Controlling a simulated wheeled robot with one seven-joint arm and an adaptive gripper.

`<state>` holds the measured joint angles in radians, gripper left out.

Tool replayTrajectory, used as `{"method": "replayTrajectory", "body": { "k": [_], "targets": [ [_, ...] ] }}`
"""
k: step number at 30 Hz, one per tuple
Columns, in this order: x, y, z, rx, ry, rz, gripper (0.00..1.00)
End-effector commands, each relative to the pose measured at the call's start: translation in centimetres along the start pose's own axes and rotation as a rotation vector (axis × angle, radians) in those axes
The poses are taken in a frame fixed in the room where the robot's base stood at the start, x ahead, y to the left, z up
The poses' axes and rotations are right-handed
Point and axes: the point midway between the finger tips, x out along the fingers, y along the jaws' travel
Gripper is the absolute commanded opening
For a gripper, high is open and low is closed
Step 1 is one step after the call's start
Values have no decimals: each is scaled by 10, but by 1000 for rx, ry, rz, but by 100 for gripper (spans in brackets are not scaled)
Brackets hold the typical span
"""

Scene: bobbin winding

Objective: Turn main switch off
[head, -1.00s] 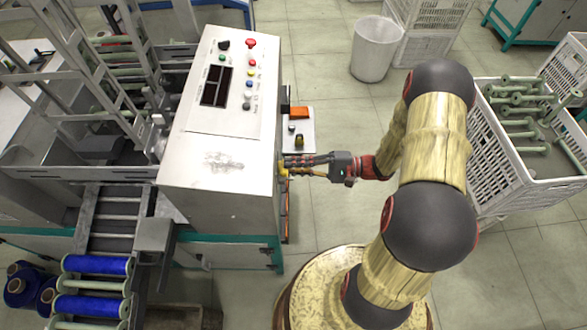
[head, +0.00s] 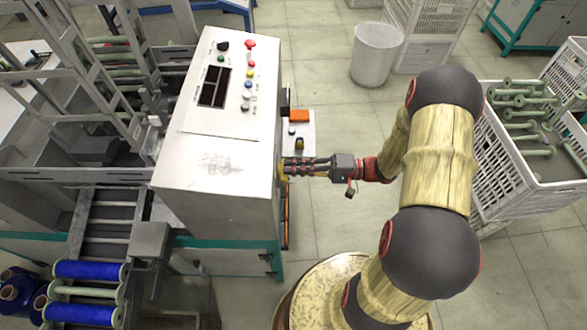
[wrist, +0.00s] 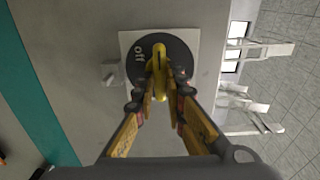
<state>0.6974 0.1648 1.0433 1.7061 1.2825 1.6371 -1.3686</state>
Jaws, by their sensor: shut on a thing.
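The main switch is a yellow handle (wrist: 158,58) on a black round disc (wrist: 178,50) with a pale square plate behind it, in the wrist view. The word "off" shows on the disc, left of the handle. The handle stands upright in that picture. My gripper (wrist: 160,88) is shut on the handle, one finger on each side. In the head view my gripper (head: 290,167) reaches left to the right side of the white control cabinet (head: 205,195). Only a bit of yellow shows at its fingertips there, and the switch face is hidden.
The cabinet's sloped panel (head: 232,75) carries several buttons and a dark display. A small shelf with an orange item (head: 299,116) juts out just beyond my gripper. A white crate of bobbins (head: 505,160) stands at right. A white bin (head: 376,55) stands behind on open floor.

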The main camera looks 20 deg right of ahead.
Motion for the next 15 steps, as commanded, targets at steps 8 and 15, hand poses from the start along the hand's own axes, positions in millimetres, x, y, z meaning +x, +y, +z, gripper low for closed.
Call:
{"method": "replayTrajectory", "body": {
  "k": [8, 15],
  "targets": [
    [0, 2, 1, 1, -1, 3, 13],
    [0, 1, 0, 1, -1, 2, 26]
  ]
}}
